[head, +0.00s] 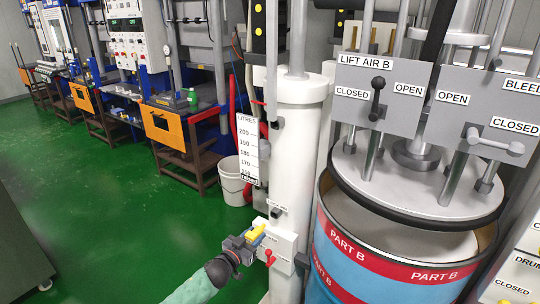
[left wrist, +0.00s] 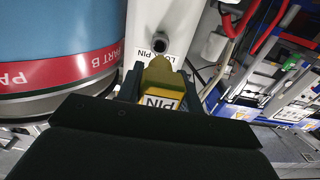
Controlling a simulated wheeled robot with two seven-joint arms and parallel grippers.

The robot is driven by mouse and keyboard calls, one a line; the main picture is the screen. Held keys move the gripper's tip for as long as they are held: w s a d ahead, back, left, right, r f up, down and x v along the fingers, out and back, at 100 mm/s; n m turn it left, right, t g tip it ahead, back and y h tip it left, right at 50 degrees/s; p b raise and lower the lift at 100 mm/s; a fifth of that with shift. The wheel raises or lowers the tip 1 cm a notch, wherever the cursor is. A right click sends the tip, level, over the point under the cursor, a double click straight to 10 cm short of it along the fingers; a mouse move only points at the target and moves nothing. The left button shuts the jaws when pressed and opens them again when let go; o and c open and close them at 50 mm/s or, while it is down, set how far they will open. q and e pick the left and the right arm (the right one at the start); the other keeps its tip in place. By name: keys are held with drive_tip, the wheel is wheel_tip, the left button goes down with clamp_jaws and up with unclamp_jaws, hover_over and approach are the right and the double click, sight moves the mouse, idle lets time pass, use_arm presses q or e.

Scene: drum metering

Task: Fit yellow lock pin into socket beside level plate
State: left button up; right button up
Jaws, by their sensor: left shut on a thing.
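The yellow lock pin (head: 256,232) is in my left gripper (head: 243,242), which is shut on it. In the left wrist view the pin (left wrist: 160,83) carries a PIN label and sits between the fingers of my left gripper (left wrist: 158,92), its tip pointing away from me. The dark round socket (left wrist: 160,43) is just beyond the tip, with a gap between them. In the head view the socket (head: 277,212) is on the white column, above and right of the pin. The level plate (head: 247,148), marked LITRES, is higher up on the column's left side. My right gripper is not in view.
A white box (head: 283,246) with a red lever (head: 270,257) is fixed low on the column (head: 301,130), close to my left gripper. The PART B drum (head: 350,255) stands to the right. A white bucket (head: 232,180) is behind. Green floor (head: 120,220) is clear at left.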

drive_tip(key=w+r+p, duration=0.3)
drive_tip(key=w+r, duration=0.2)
use_arm(q)
drive_tip(key=w+a+r+p, duration=0.1)
drive_tip(key=w+r+p, duration=0.15)
drive_tip(key=r, duration=0.85)
drive_tip(key=w+a+r+p, duration=0.1)
drive_tip(key=w+r, duration=0.2)
drive_tip(key=r, duration=0.7)
drive_tip(key=s+r+p, duration=0.1)
drive_tip(key=s+r, duration=0.2)
drive_tip(key=r, duration=0.5)
drive_tip(key=s+d+r+p, duration=0.1)
drive_tip(key=s+r+p, duration=0.1)
drive_tip(key=r, duration=0.6)
drive_tip(key=shift+s+d, duration=0.25)
drive_tip(key=shift+s, duration=0.4)
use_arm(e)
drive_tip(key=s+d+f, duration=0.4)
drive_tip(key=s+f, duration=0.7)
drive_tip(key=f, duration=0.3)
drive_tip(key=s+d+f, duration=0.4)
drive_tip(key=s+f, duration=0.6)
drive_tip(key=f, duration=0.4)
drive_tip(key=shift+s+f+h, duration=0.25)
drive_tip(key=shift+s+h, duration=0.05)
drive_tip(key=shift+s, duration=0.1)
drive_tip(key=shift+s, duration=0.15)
